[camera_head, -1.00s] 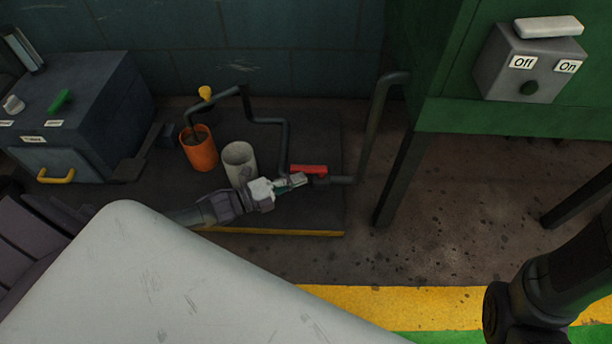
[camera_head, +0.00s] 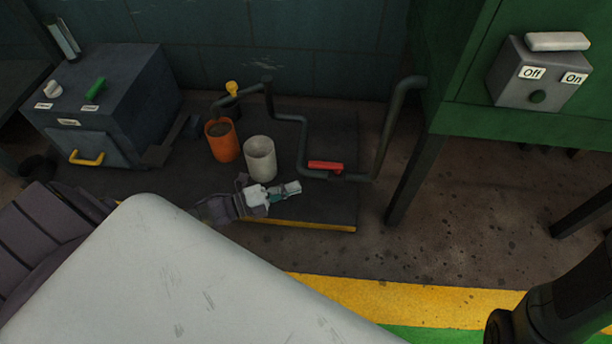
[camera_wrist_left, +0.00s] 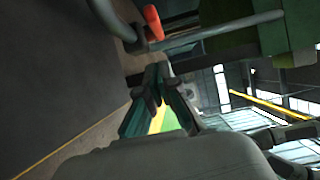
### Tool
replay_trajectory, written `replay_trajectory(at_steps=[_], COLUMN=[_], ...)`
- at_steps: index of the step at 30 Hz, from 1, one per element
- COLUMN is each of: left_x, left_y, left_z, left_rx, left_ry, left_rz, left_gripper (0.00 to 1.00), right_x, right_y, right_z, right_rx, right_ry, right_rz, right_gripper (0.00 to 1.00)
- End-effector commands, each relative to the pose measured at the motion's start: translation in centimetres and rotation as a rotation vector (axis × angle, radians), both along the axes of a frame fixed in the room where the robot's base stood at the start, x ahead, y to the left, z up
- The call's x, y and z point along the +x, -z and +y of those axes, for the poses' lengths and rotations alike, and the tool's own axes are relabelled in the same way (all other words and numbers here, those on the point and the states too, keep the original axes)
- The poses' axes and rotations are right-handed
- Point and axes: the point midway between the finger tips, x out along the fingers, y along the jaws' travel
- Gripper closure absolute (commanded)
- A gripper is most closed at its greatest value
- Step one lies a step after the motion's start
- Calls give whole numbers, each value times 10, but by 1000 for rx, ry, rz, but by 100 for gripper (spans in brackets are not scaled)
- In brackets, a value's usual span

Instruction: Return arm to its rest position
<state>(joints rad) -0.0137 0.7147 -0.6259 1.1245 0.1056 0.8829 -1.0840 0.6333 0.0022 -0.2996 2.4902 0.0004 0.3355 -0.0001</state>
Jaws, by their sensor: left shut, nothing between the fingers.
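My left gripper (camera_head: 288,190) is shut and empty, held in front of the white cup and below the red valve handle (camera_head: 325,166) in the head view. A gap shows between its fingertips and the handle. In the left wrist view the closed fingers of my left gripper (camera_wrist_left: 157,75) show at the middle, and the red handle (camera_wrist_left: 153,22), looking orange there, is beyond them on a grey pipe (camera_wrist_left: 215,32). Part of my right arm shows at the lower right of the head view; its gripper is out of frame.
An orange cup (camera_head: 222,142) and a white cup (camera_head: 260,160) stand on the dark platform (camera_head: 335,205) by the pipework. A dark box (camera_head: 105,110) with a yellow handle is at left. A green cabinet with an Off/On switch box (camera_head: 538,75) is at right. Open floor lies below the cabinet.

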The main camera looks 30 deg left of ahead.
Motion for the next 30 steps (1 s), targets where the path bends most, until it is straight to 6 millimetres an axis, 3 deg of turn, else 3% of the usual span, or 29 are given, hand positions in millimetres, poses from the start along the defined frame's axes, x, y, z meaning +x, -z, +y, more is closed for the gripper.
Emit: replay_trajectory(at_steps=[4,10,17,20,23,25,30], left_x=[-17,-27,-29,-28,-26,-26,-33], left_y=[-1,0,-1,-14,-48,-84,-194], left_z=[21,34,34,17,-21,-55,-128], left_rx=[3,0,-6,-56,-183,-310,-645], left_ry=[0,2,5,16,46,79,180], left_rz=[2,0,-1,-3,-8,-11,-29], left_gripper=[100,100,100,100,100,100,100], right_x=[8,12,12,16,25,34,52], right_y=[-1,2,3,1,1,2,12], right_z=[-1,-1,-1,-1,-2,-2,-4], right_rx=[1,1,1,1,3,4,10], right_ry=[-1,-1,-1,-2,-3,-4,-9], right_rz=[24,37,38,52,85,116,203], right_gripper=[60,60,60,60,60,60,60])
